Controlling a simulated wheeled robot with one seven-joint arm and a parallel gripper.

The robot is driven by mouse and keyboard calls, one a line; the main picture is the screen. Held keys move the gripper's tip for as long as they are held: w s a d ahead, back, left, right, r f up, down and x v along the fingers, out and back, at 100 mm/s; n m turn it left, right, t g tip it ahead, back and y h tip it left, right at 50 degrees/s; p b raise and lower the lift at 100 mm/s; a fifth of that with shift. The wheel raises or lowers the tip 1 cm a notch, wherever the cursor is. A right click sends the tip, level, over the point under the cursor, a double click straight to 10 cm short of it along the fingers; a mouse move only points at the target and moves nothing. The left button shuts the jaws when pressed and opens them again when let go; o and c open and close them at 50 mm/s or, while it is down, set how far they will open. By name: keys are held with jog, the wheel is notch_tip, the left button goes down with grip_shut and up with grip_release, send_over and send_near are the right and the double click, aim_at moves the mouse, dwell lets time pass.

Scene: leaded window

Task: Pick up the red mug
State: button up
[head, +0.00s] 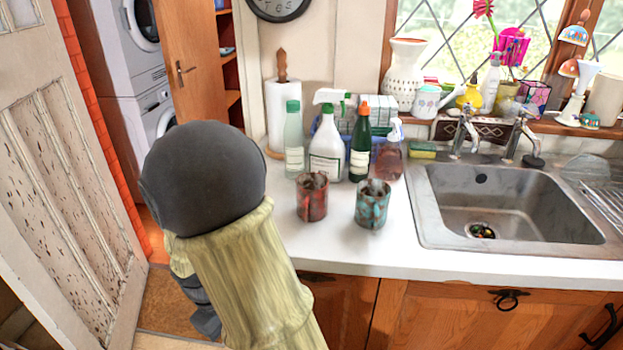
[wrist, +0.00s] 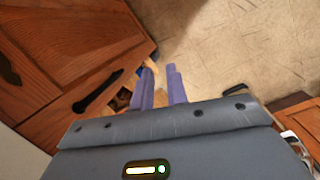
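The red mug (head: 311,197) stands upright on the white counter (head: 420,262), left of a teal mug (head: 372,205). It looks worn and reddish-brown, with its handle side hard to make out. My gripper shows in the wrist view (wrist: 160,74), with two purple fingers apart and nothing between them. It points down at the floor beside wooden cabinet fronts, away from the mug. The mug is not in the wrist view. My arm fills the left middle of the head view, left of the mug.
Several bottles, including a white spray bottle (head: 326,145) and a dark green bottle (head: 360,150), stand close behind the mugs. A metal sink (head: 500,205) is to the right. A paper towel roll (head: 282,110) stands at the back left. Counter in front of the mugs is clear.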

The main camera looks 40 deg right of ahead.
jog(key=shift+w+d+r+n+g+h+p, duration=0.85)
jog(key=shift+w+d+r+n+h+p, duration=0.7)
jog(key=shift+r+h+p, duration=1.55)
jog(key=shift+w+d+r+n+g+h+p, duration=0.8)
jog(key=shift+w+d+r+n+h+p, duration=0.8)
jog(key=shift+p, duration=2.55)
jog(key=shift+w+d+r+n+g+h+p, duration=0.95)
jog(key=shift+w+r+n+h+p, duration=1)
jog(key=shift+r+h+p, duration=1.4)
jog(key=shift+s+d+f+y+p, duration=0.2)
jog(key=shift+y+p, duration=0.1)
jog(key=shift+y, duration=0.25)
jog(key=p, duration=0.5)
send_near(310, 202)
jog(key=s+d, duration=0.1)
jog(key=s, duration=0.1)
jog(key=s+d+f, duration=0.1)
jog(key=s, duration=0.1)
jog(key=shift+d, duration=0.35)
jog(key=shift+s+d, duration=0.1)
jog(key=shift+d, duration=0.1)
